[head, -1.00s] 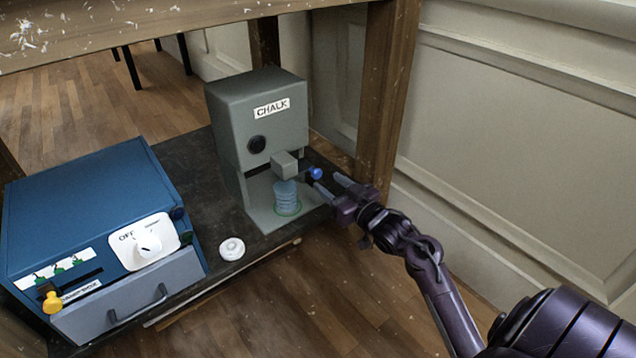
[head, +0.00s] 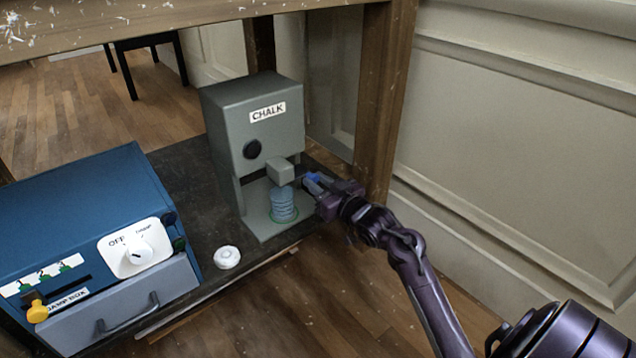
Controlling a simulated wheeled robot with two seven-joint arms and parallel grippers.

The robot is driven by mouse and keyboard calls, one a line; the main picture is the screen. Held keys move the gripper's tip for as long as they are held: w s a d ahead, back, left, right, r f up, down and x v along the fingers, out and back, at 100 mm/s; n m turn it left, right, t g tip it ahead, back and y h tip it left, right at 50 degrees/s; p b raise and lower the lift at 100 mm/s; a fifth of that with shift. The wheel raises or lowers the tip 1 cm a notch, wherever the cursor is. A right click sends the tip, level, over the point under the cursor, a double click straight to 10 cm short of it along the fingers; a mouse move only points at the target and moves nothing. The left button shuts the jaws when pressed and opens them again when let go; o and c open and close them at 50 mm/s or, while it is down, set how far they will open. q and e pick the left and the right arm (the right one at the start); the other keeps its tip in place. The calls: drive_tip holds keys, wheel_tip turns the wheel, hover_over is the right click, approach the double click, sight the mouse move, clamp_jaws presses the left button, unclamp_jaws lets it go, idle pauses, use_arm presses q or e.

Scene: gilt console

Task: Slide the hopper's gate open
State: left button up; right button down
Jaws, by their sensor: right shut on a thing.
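The grey hopper (head: 225,120) labelled CHALK stands upright on the dark lower shelf. A spout block (head: 280,172) juts from its front, and a blue gate knob (head: 313,178) sticks out to the right of the spout. My right gripper (head: 318,184) is at the spout's right side, shut on the blue knob and partly hiding it. A translucent bluish jar (head: 283,203) stands under the spout on a green ring on the hopper's base. My left gripper is not in view.
A blue box (head: 90,215) with a white dial, yellow knob and grey drawer stands at the left. A small white round object (head: 227,257) lies near the shelf's front edge. A wooden post (head: 382,110) rises close behind my right gripper, and a tabletop spans above.

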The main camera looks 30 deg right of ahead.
drive_tip(key=shift+d+r, duration=0.1)
drive_tip(key=shift+d, duration=0.25)
drive_tip(key=d+p, duration=0.1)
drive_tip(key=d, duration=0.3)
drive_tip(key=shift+w+d+p, duration=0.15)
drive_tip(key=shift+p, duration=0.2)
drive_tip(key=c, duration=1.2)
unclamp_jaws()
